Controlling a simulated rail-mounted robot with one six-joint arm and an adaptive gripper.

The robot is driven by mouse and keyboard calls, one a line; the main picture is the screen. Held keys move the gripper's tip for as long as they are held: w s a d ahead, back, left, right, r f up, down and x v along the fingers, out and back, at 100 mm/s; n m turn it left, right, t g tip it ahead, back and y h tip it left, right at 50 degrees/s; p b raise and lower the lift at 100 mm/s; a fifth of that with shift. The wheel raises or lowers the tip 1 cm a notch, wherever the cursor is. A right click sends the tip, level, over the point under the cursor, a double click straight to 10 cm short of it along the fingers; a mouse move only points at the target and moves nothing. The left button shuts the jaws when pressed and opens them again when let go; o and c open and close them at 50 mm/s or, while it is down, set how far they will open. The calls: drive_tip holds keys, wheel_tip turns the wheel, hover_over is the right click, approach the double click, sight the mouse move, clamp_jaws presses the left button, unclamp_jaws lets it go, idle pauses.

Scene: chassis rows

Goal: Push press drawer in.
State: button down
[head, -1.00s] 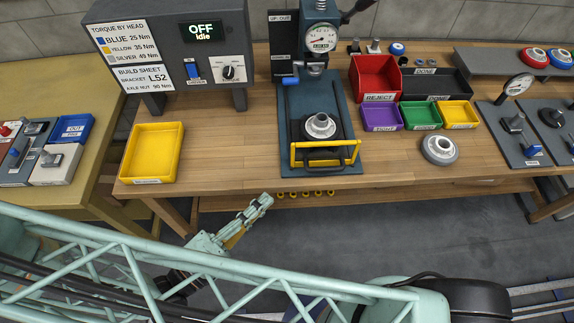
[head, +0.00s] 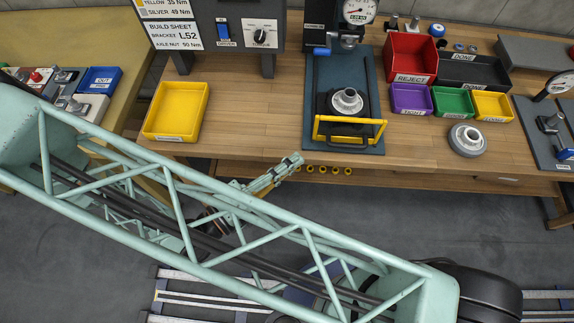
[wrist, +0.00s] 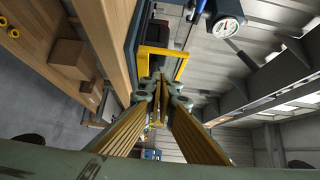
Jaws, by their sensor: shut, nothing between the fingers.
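The press drawer is a black sliding tray (head: 329,106) on the dark blue press base (head: 316,78), under the press head. It carries a grey flanged hub (head: 347,101). Its yellow handle (head: 350,138) faces me near the front end of the base; the handle also shows in the wrist view (wrist: 172,51), beyond my fingertips. My gripper (head: 297,160) is shut and empty, at the bench's front edge, left of the handle and nearer to me. In the wrist view my fingertips (wrist: 160,84) meet and appear apart from the handle; the exact gap is unclear.
A yellow tray (head: 148,125) stands left on the bench. Right of the press are a red reject bin (head: 417,79), purple, green and yellow bins and a loose grey hub (head: 467,140). The press gauge (wrist: 228,26) hangs over the base. Floor before the bench is open.

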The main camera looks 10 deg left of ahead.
sight(320, 129)
drive_tip(key=shift+w+d+b, duration=0.15)
drive_tip(key=shift+w+d, duration=0.35)
drive_tip(key=shift+w, duration=0.85)
drive_tip(key=shift+w+d+b, duration=0.15)
drive_tip(key=shift+w+d, duration=0.4)
drive_tip(key=shift+w, duration=0.85)
drive_tip(key=shift+w+d+b, duration=0.15)
drive_tip(key=shift+w+d, duration=0.35)
drive_tip(key=shift+w, duration=0.85)
drive_tip(key=shift+w, duration=0.1)
